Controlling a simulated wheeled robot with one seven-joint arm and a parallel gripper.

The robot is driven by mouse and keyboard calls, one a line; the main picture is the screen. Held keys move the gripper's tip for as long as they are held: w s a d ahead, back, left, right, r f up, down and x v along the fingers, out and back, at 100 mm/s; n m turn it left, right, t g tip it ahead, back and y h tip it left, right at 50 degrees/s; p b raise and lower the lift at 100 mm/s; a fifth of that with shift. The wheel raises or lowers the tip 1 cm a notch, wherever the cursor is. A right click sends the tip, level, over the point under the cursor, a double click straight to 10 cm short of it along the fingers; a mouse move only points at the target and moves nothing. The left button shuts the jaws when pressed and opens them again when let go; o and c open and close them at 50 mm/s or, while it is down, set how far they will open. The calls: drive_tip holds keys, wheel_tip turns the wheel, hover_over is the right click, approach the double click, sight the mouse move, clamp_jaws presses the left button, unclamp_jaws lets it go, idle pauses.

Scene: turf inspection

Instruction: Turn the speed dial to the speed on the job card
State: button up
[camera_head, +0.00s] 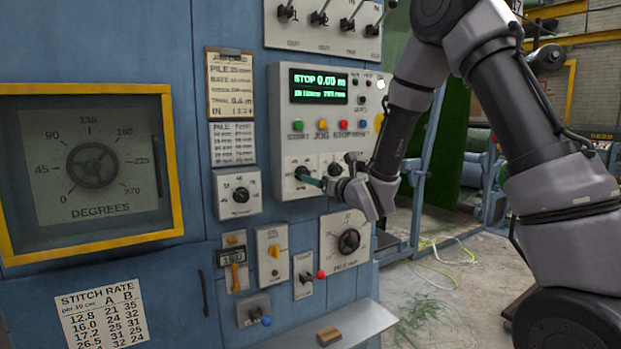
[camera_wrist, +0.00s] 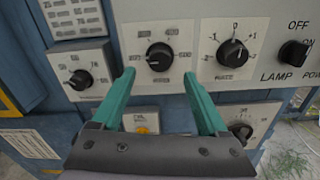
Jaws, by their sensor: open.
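The job card (camera_head: 230,88) hangs on the blue cabinet as a printed sheet; its lines are too small to read surely. A black round dial (camera_wrist: 160,57) on a white plate with a ring of numbers, probably the speed dial, sits just beyond my fingertips in the wrist view. Its numbers and pointer are not clearly legible. My gripper (camera_wrist: 159,75) is open, with teal fingers to the left and right of the dial's lower side, not visibly touching it. In the head view my gripper (camera_head: 312,180) reaches the panel from the right and partly covers that dial.
A display (camera_head: 318,86) reads STOP 0.00 m above several coloured buttons. A pile dial (camera_head: 348,241) and small levers lie below.

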drive_tip(key=x, duration=0.5)
clamp_jaws()
